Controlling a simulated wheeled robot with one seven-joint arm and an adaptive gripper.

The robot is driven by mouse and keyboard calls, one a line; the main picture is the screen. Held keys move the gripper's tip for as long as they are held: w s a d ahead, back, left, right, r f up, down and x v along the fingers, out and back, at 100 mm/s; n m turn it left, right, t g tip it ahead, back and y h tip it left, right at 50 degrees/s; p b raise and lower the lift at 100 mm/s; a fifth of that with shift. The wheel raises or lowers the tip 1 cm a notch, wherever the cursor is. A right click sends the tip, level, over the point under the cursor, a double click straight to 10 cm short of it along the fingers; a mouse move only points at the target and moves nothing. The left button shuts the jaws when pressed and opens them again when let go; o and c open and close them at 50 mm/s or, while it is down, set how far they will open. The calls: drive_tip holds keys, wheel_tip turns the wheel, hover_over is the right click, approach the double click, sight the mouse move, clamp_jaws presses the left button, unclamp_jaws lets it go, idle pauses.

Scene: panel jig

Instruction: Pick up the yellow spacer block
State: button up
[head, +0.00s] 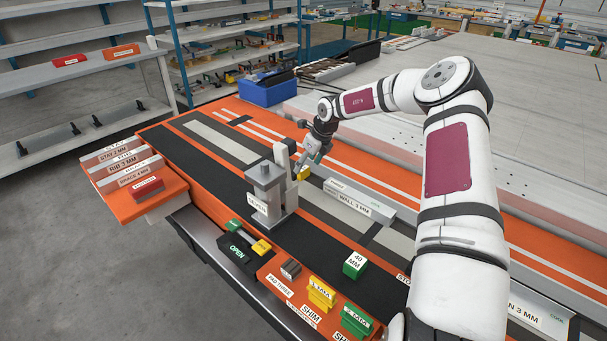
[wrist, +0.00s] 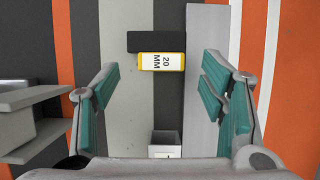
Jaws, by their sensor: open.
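The yellow spacer block (wrist: 162,62) shows in the wrist view with a white "20 MM" label on its top. It sits beside a black piece (wrist: 157,42) and close to a long grey strip. In the head view the block (head: 303,173) shows as a small yellow patch just under my gripper (head: 312,155). In the wrist view my gripper (wrist: 162,88) is open, with its teal-padded fingers wide apart. The block lies ahead of the gap between them, untouched, and nothing is held.
A grey clamp fixture (head: 266,188) stands close to the block. A grey wall piece (head: 355,201) lies to its right. A green 40 MM block (head: 355,264), a yellow shim (head: 321,293) and a green shim (head: 356,320) are nearer the front. A blue bin (head: 268,92) stands behind.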

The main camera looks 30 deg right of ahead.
sight(304, 173)
drive_tip(key=shift+x, duration=1.5)
drive_tip(key=shift+d, duration=0.1)
drive_tip(key=shift+r, duration=0.1)
drive_tip(key=shift+c, duration=0.6)
drive_tip(key=c, duration=1.1)
drive_tip(key=shift+r, duration=0.1)
